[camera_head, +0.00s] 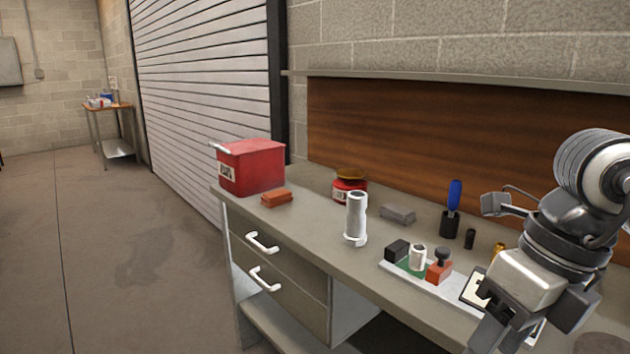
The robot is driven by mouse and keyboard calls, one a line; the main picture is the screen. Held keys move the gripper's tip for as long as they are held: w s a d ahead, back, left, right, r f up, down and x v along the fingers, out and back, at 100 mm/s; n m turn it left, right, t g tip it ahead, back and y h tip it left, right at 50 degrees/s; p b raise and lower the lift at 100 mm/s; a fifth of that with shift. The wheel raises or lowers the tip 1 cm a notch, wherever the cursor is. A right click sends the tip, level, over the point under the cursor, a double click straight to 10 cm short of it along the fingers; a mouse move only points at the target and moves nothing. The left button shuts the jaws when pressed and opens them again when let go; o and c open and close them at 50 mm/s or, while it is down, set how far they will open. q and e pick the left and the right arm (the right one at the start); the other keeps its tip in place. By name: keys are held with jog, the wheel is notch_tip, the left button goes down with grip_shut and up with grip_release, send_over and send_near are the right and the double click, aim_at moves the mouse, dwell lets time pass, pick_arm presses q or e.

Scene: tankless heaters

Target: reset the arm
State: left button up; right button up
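My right arm comes in from the right edge, over the near right part of the workbench (300,205). My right gripper (500,335) points down at the lower right, above the bench's front side. Its fingertips run toward the bottom edge and are not clear, so I cannot tell whether it is open or shut. I see no held object in it. My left arm and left gripper are out of view.
On the bench are a red box (252,167), an orange block (276,198), a red container (346,189), a white cylinder (355,218), a grey block (397,215), a blue-handled tool (454,196) and a white tray (430,283) with small parts. The floor (120,260) at left is clear.

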jog(key=s+a+r+g+y, duration=0.1)
jog(key=s+a+g+y, duration=0.2)
jog(key=a+y, duration=0.45)
jog(key=s+a+r+g+y, duration=0.2)
jog(key=s+a+g+y, duration=0.15)
jog(key=a+y, duration=0.4)
jog(key=w+a+r+m+t+y+p, duration=0.1)
jog(key=w+a+r+m+t+y, duration=0.15)
jog(key=w+m+t+y, duration=0.45)
jog(key=w+d+f+m+t+h, duration=0.35)
jog(key=f+m+t+h, duration=0.3)
jog(key=m+t, duration=0.4)
jog(key=w+d+f+m+t+h, duration=0.35)
jog(key=f+m+t+h, duration=0.3)
jog(key=m, duration=0.75)
jog(key=s+d+f+m+g+h, duration=0.2)
jog(key=s+f+m+g+h, duration=0.1)
jog(key=f, duration=0.8)
jog(key=s+d+f+m+g+h, duration=0.3)
jog(key=s+f+m+g+h, duration=0.1)
jog(key=s+f, duration=0.4)
notch_tip(320, 180, down, 3)
jog(key=shift+s+r+h+p, duration=0.15)
jog(key=shift+h+p, duration=0.25)
jog(key=shift+h, duration=0.3)
